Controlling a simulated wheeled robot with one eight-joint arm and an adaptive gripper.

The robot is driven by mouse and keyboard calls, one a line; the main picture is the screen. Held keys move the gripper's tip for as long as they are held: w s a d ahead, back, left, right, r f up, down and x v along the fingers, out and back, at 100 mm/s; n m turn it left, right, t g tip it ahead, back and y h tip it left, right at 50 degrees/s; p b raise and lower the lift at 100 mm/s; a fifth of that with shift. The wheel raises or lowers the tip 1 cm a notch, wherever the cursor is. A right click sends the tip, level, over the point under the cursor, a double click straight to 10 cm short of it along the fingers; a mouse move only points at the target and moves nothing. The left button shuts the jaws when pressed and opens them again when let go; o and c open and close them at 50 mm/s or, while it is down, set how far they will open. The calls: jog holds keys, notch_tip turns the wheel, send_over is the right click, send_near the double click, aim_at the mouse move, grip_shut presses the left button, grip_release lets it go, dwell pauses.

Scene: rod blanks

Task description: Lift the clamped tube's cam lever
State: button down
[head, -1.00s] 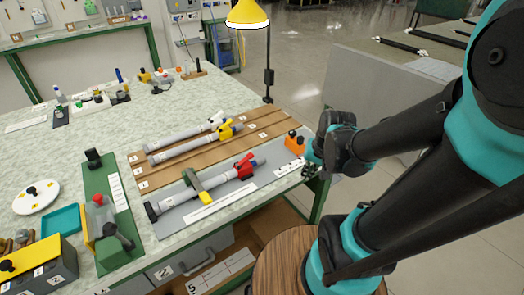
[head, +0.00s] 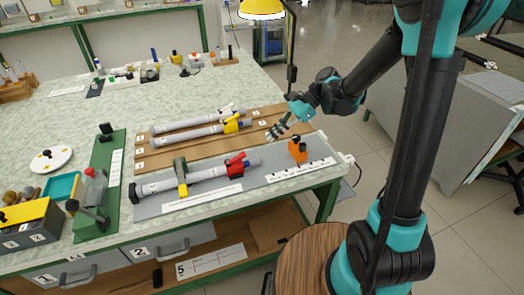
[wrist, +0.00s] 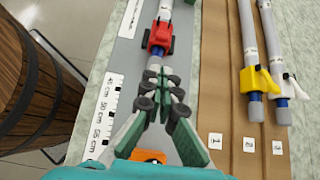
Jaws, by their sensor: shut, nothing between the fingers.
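The clamped tube (head: 205,177) is a pale grey tube lying on a grey plate, held by an olive and yellow clamp (head: 181,178). Its red cam lever (head: 236,159) sits on a red collar near the tube's right end. In the wrist view the red lever (wrist: 160,37) is ahead of the fingers, with the grey and blue tube end (wrist: 155,68) partly behind the fingertips. My gripper (head: 271,137) is shut and empty, above the bench to the right of the lever; it also shows in the wrist view (wrist: 162,85). I see no contact with the lever.
Two more tubes, with a white lever (head: 229,110) and a yellow lever (head: 233,125), lie on the brown board behind. An orange block (head: 297,150) stands on the plate's right end, close to my gripper. A wooden barrel (wrist: 38,85) stands beside the bench.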

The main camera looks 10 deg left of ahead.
aim_at(252, 159)
jog(key=shift+w+a+r+g, duration=0.1)
jog(key=shift+w+g, duration=0.05)
jog(key=shift+g, duration=0.15)
jog(key=x, duration=1)
jog(key=shift+a, duration=0.1)
jog(key=shift+r, duration=0.15)
